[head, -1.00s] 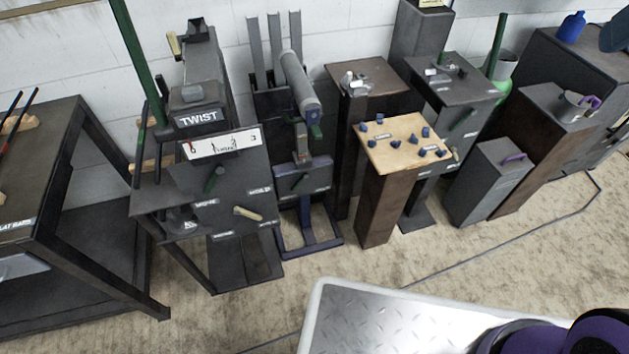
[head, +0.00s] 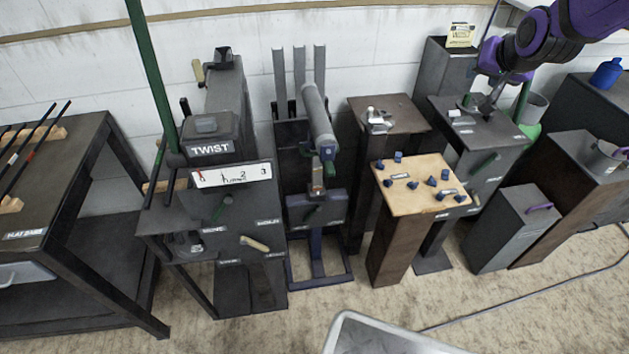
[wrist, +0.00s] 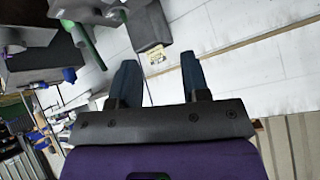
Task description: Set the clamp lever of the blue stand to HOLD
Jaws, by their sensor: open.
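The blue stand (head: 320,272) stands near the middle of the head view, with a blue floor frame and a dark panel. My gripper (head: 480,108) is well to the right of the stand, above a dark table. In the wrist view my gripper (wrist: 158,82) is open, with nothing between the fingers.
Left of the stand is the TWIST machine (head: 211,149) with a green pole (head: 150,70). Right of it are a brown pedestal (head: 405,112) and a wooden-topped pedestal (head: 405,203) with blue pegs.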

